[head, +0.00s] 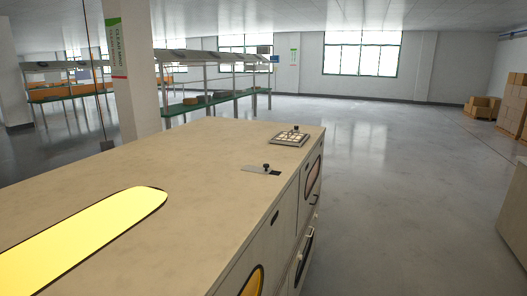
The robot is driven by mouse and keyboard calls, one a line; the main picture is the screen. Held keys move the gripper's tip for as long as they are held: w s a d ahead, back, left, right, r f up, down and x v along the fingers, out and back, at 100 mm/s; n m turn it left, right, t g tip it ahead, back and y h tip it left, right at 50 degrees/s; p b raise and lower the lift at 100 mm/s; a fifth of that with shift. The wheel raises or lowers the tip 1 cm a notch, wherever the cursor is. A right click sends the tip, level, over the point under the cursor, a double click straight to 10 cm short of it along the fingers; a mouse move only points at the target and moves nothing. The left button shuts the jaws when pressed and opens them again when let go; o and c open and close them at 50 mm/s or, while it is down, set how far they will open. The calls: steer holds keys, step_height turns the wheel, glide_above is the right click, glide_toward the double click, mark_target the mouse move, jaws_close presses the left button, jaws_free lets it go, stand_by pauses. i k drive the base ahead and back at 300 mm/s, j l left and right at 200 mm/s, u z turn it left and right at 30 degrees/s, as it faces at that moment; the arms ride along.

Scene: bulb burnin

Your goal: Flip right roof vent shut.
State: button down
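Two small fittings sit on the beige cabinet top (190,165), near its right edge. The farther fitting (288,140) is a pale metal frame with a bright grid of cells and a dark knob at its back. The nearer fitting (260,169) is a flat grey plate with a black knob and a small dark patch at its right end. I cannot tell which of them is the right roof vent, or how far either is open. My gripper is not in view.
A long glowing yellow panel (75,240) lies in the cabinet top at the near left. The cabinet's right side has handles and lit windows. A white pillar (131,70) and shelving (215,100) stand behind. The floor (400,180) to the right is mostly clear; cartons (482,105) stand far right.

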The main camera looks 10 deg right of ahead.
mark_target(265, 170)
steer(key=i+l, duration=0.4)
steer(key=i, duration=0.15)
steer(key=i+l, duration=0.35)
steer(key=i, duration=0.15)
steer(key=i+l, duration=0.4)
steer(key=i, duration=0.15)
steer(key=u, duration=0.05)
